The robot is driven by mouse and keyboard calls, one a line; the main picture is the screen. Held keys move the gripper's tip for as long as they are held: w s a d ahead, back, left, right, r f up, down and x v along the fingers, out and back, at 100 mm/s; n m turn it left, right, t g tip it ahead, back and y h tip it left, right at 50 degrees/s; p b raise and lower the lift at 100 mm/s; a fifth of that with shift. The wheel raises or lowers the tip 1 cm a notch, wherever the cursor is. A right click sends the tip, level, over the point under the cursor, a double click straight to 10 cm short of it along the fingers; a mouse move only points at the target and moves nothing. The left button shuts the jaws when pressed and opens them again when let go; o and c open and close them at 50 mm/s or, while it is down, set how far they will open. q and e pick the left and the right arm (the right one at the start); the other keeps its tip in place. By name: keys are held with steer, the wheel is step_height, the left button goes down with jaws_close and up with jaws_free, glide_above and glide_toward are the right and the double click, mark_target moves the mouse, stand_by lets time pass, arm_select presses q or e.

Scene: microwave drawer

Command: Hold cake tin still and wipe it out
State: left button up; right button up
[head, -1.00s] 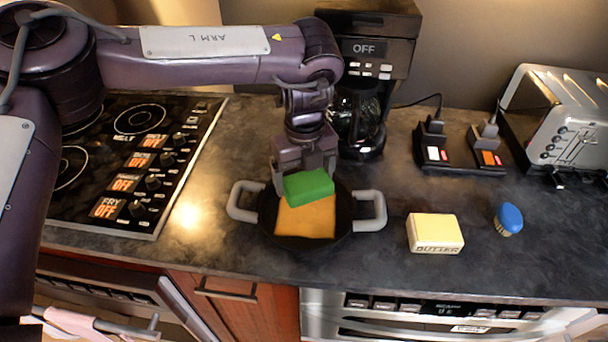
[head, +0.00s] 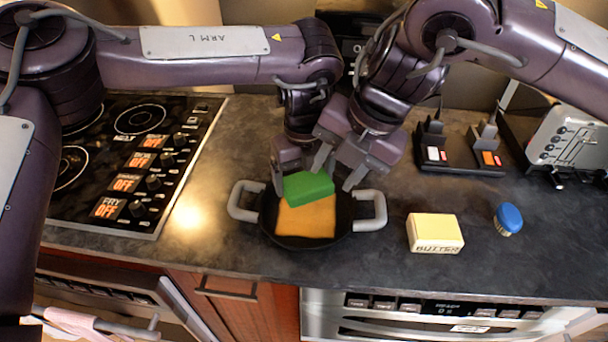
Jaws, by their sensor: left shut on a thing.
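The cake tin (head: 345,218) is a round black pan with two grey side handles, standing on the dark counter. A flat orange square (head: 306,218) lies inside it. A green sponge-like block (head: 309,188) is above the back part of the orange square, in my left gripper (head: 290,180). The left gripper comes down from above at the tin's back and is shut on the block. My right gripper (head: 337,178) is just right of the block, over the tin's back right side. Its fingers are apart with nothing visible between them. The tin's back rim is hidden by the grippers.
A butter block (head: 435,233) and a blue-topped brush (head: 508,219) lie to the right. A switch box (head: 458,150) and a toaster (head: 570,140) stand at the back right. The stove (head: 130,160) is on the left. Counter between tin and butter is clear.

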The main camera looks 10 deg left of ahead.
mark_target(384, 205)
steer(key=w+d+f+n+g, duration=0.1)
steer(key=w+d+f+n, duration=0.1)
steer(key=w+d+f, duration=0.3)
steer(key=w+d+f+n, duration=0.1)
steer(key=w+d+f, duration=0.25)
steer(key=d, duration=0.35)
steer(key=shift+h, duration=0.4)
steer(key=shift+s+d+x, duration=0.1)
steer(key=shift+s+x, duration=0.1)
steer(key=shift+x, duration=1.35)
steer(key=shift+s+d+x, duration=0.15)
steer(key=shift+x, duration=1.4)
steer(key=shift+s+d+x, duration=0.1)
steer(key=shift+s+x, duration=0.1)
steer(key=shift+x, duration=1.35)
jaws_close()
steer(key=shift+f, duration=0.1)
steer(key=shift+o, duration=1.1)
jaws_free()
